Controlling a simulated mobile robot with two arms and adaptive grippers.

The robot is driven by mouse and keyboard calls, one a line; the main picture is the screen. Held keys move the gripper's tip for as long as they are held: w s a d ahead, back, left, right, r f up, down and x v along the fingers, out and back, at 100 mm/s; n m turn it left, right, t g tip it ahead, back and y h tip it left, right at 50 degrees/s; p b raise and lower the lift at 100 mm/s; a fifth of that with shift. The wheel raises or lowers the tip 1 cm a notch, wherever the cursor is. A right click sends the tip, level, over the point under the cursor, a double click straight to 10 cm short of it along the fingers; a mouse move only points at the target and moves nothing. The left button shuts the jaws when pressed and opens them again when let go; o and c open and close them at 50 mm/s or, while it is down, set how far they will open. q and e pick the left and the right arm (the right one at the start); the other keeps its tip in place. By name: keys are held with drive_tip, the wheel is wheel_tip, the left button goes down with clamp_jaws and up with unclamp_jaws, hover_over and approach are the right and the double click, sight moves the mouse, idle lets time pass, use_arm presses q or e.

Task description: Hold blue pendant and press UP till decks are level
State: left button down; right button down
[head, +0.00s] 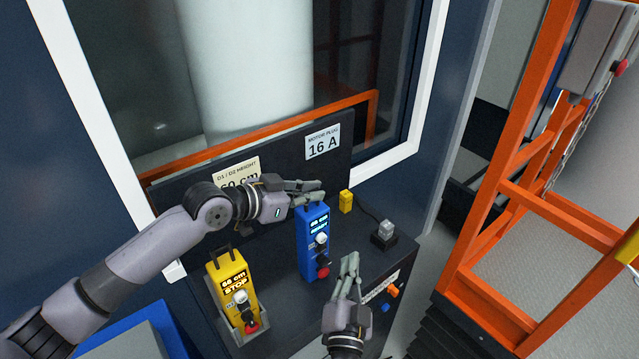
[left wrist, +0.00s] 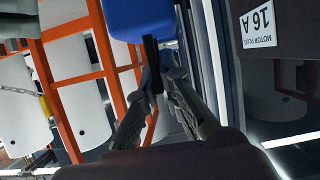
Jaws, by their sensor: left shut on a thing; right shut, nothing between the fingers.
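The blue pendant (head: 312,245) stands upright over the dark counter, with a small lit screen, a pale button and a red button on its front. Its screen text is too small to read surely. My left gripper (head: 313,190) is shut at its top. In the left wrist view the fingers (left wrist: 160,85) close on a dark piece at the end of the blue pendant (left wrist: 140,18). My right gripper (head: 350,262) is shut and empty, fingers upward, just right of and below the pendant's buttons, apparently apart from it. Which button is UP cannot be read.
A yellow pendant (head: 233,285) reading STOP sits in a holder at the counter's left. A yellow block (head: 346,201) and a grey plug on a dark base (head: 384,236) are at right. An orange-framed deck (head: 530,275) stands beyond the counter's right.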

idle(0.9)
use_arm(q)
drive_tip(key=c, duration=1.7)
unclamp_jaws()
